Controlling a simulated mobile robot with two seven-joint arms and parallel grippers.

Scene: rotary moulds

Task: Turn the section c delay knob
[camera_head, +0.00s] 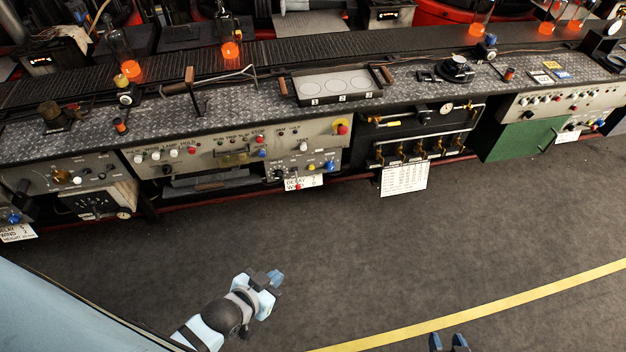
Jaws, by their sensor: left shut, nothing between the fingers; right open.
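A small control panel (302,163) with several knobs sits under the bench edge, left of the middle. A white card (303,183) reading "DELAY" hangs below it. Another card (17,232) with "DELAY" hangs at the far left under a second panel (62,178). I cannot tell which panel is section c or which knob is its delay knob. My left gripper (274,280) is shut and empty over the floor, in front of and apart from the panels. My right gripper (447,342) is open at the bottom edge, mostly out of frame, far from the panels.
A long metal bench (230,100) runs across the view with orange-lit lamps, a tray (335,86) and control panels along its front. A white chart (404,179) hangs near the middle. A green panel (522,138) is at right. The grey floor (400,240) is clear.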

